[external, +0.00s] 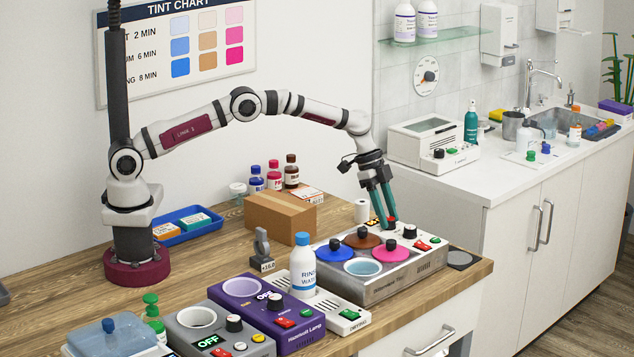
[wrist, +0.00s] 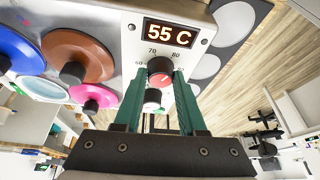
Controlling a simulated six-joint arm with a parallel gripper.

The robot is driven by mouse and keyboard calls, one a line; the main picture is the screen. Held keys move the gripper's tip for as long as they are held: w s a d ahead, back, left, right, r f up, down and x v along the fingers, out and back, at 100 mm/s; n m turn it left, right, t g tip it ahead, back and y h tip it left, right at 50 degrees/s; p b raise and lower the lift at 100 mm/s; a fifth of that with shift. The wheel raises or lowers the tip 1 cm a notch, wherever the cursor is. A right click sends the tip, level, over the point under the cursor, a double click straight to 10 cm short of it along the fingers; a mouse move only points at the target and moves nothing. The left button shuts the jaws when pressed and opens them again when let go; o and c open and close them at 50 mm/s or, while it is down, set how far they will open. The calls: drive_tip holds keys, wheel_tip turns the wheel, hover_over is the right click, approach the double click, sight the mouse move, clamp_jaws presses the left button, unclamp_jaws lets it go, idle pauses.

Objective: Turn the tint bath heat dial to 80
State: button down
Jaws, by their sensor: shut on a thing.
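The tint bath (external: 395,278) is a grey metal box with blue, brown and pink lidded pots and one open pot of pale blue liquid. Its display (wrist: 170,34) reads 55 C in the wrist view. Below the display is the red heat dial (wrist: 160,67), with printed numbers around it including 70 and 80. The dial's pointer setting is too small to read surely. My gripper (wrist: 158,78) has its green fingers on either side of the dial, shut on it. In the external view my gripper (external: 388,222) reaches down to the bath's back edge, largely hiding the dial.
A rinse water bottle (external: 302,268), a purple unit (external: 262,312) and a grey unit (external: 215,335) reading OFF stand left of the bath. A cardboard box (external: 280,217) is behind it.

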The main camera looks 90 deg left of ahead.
drive_tip(key=shift+m, duration=0.4)
drive_tip(key=shift+c, duration=2.4)
unclamp_jaws()
drive_tip(key=v, duration=1.5)
drive_tip(key=shift+a+r, duration=0.2)
drive_tip(key=shift+r, duration=0.2)
